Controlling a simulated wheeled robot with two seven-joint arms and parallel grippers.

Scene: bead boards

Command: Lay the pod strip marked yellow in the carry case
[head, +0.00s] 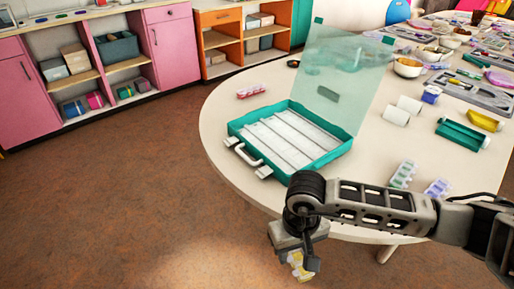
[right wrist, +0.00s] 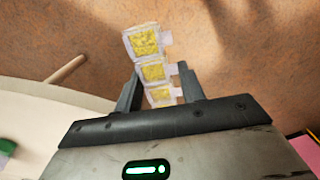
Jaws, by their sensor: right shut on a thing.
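The yellow pod strip (right wrist: 152,70) is a row of clear pods with yellow contents. My right gripper (right wrist: 160,92) is shut on it, and the strip sticks out beyond the fingertips. In the head view the right gripper (head: 300,258) hangs over the floor, off the table's front edge, with the strip (head: 298,266) partly hidden by the fingers. The carry case (head: 232,130) is teal with a white slotted inside and stands open on the table, its clear lid raised at the back. Its slots look empty. My left gripper is not in view.
The round table (head: 385,160) also bears a red pod strip (head: 251,90) left of the case, a green strip (head: 403,174) and a purple strip (head: 438,188) to the right. White rolls (head: 396,116) and a teal tray (head: 462,135) stand farther right. The case handle (head: 247,155) faces the front-left edge.

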